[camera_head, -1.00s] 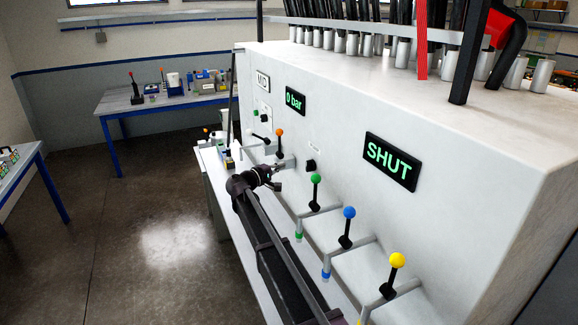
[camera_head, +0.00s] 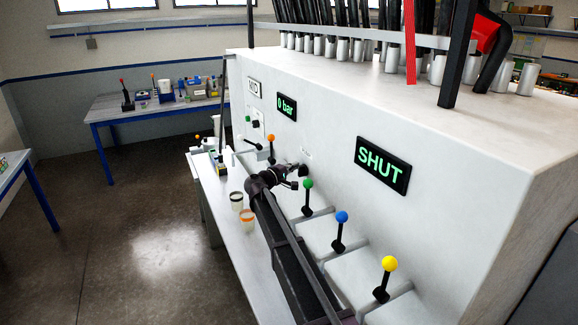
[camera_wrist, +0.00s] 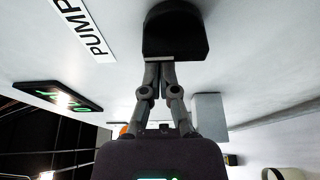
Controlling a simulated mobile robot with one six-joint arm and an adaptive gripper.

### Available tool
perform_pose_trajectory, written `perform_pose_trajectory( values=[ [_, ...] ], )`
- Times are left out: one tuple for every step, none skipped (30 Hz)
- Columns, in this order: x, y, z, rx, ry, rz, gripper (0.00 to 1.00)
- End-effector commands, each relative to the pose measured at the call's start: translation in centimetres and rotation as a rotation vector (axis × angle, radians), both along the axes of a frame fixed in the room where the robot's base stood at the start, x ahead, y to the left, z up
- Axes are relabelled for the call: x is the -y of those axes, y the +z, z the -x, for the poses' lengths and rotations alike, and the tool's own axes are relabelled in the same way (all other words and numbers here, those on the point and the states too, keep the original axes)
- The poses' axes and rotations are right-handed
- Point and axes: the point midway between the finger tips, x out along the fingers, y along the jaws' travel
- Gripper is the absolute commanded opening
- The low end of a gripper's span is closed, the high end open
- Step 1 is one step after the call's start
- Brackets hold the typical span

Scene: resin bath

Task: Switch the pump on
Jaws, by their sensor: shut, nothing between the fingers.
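The black pump knob (camera_wrist: 175,28) sticks out of the white panel (camera_wrist: 225,60) at the top of the wrist view, beside a white label reading PUMP (camera_wrist: 84,30). My gripper (camera_wrist: 160,64) is shut and empty, with its fingertips right at the knob's near edge; I cannot tell whether they touch. In the head view my gripper (camera_head: 302,176) is against the panel at the knob, just left of the green-balled lever, and largely hides the knob. The small pump label (camera_head: 306,154) shows above it. The pressure display (camera_head: 287,107) reads 0 bar.
Levers with orange (camera_head: 271,138), green (camera_head: 308,184), blue (camera_head: 342,217) and yellow (camera_head: 389,264) balls line the panel around my arm. A larger display (camera_head: 382,165) reads SHUT. Two cups (camera_head: 246,220) stand on the white bench left of my arm. Open floor lies to the left.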

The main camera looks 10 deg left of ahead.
Motion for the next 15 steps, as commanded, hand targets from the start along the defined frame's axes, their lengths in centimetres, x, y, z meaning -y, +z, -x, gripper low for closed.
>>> perform_pose_trajectory(
  values=[
    [0.29,0.0,0.42,0.0,0.0,0.0,0.0],
    [0.36,0.0,0.54,0.0,0.0,0.0,0.0],
    [0.44,0.0,0.65,0.0,0.0,0.0,0.0],
    [0.48,0.0,0.71,0.0,0.0,0.0,0.0],
    [0.51,0.0,0.75,0.0,0.0,0.0,0.0],
    [0.53,0.0,0.79,0.0,0.0,0.0,0.0],
    [0.55,0.0,0.8,0.0,0.0,0.0,0.0],
    [0.55,0.0,0.8,0.0,0.0,0.0,0.0],
    [0.55,0.0,0.8,0.0,0.0,0.0,0.0],
    [0.54,0.0,0.8,0.0,0.0,0.0,0.0],
    [0.53,0.0,0.79,0.0,0.0,0.0,0.0],
    [0.54,0.0,0.78,0.0,0.0,0.0,0.0],
    [0.54,0.0,0.78,0.0,0.0,0.0,0.0],
    [0.54,0.0,0.78,0.0,0.0,0.0,0.0],
    [0.62,0.0,0.76,0.0,-0.001,0.0,0.0]
  ],
)
